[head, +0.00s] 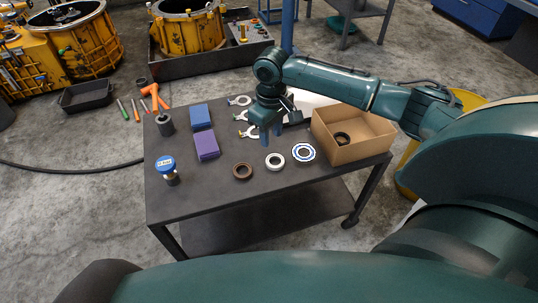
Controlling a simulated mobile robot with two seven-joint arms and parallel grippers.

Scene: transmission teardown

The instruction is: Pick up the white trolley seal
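The white trolley seal (275,161) is a small white ring lying flat on the dark trolley top (215,195), near its front edge. A brown ring (242,171) lies to its left, and a blue-and-white ring (303,152) lies to its right. My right gripper (270,138) points down above the trolley, just behind the white seal in the picture and apart from it. Its two fingers look spread with nothing between them. My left gripper is out of view.
A cardboard box (352,135) with a dark ring inside stands at the trolley's right. A purple block (206,146), a blue block (201,117) and a blue-capped bottle (167,170) stand on the left. Flat metal parts lie behind the gripper. The front left top is clear.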

